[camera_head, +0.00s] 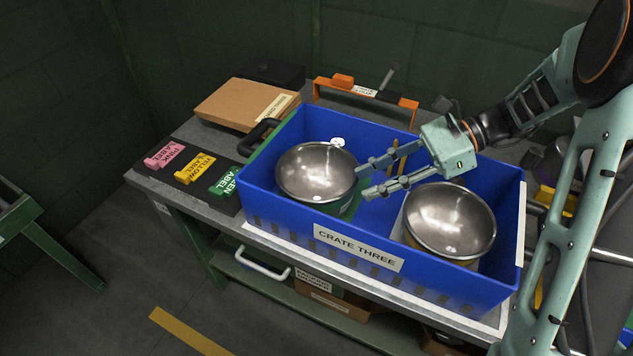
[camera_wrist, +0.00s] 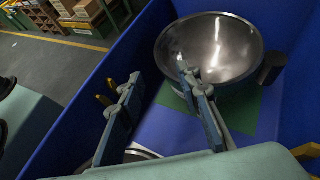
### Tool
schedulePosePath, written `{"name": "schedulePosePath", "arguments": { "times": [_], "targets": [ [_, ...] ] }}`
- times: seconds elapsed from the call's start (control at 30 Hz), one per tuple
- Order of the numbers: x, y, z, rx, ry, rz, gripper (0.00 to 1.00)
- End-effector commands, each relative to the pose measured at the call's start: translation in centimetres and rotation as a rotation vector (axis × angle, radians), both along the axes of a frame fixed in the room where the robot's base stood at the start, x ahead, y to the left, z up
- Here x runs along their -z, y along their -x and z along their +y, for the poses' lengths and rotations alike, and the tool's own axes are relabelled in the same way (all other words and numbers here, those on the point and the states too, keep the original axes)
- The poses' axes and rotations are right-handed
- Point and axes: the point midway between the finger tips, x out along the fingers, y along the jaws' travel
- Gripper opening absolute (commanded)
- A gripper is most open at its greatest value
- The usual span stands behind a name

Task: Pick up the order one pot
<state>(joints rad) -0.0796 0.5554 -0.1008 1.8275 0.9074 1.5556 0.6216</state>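Two shiny metal bowl-shaped pots sit in a blue crate (camera_head: 285,215) marked "CRATE THREE". The left pot (camera_head: 316,172) has green beneath it; it also shows in the wrist view (camera_wrist: 225,45), beyond my fingers. The right pot (camera_head: 449,220) is at the crate's other end. I cannot read which pot is order one. My gripper (camera_head: 364,181) is open and empty, reaching over the crate from the right. Its two fingers are spread, with their tips near the left pot's right rim. In the wrist view, my gripper (camera_wrist: 158,71) has nothing between its fingers.
Pink (camera_head: 164,154), yellow (camera_head: 195,168) and green (camera_head: 224,181) label blocks lie left of the crate. A cardboard box (camera_head: 240,104) and an orange-handled frame (camera_head: 367,91) are behind it. The crate walls stand around the pots. Boxes sit on the shelf below.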

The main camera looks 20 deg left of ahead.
Motion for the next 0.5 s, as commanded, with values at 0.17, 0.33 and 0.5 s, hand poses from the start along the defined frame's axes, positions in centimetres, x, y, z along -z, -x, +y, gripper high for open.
{"name": "schedulePosePath", "arguments": {
  "times": [0.17,0.33,0.5],
  "targets": [
    [1.2,1.1,2.0,-0.001,0.001,-0.001,0.32],
    [1.7,1.5,2.7,-0.001,0.001,-0.003,0.32],
    [2.7,2.4,4.1,-0.004,0.002,-0.001,0.32]
  ]
}}
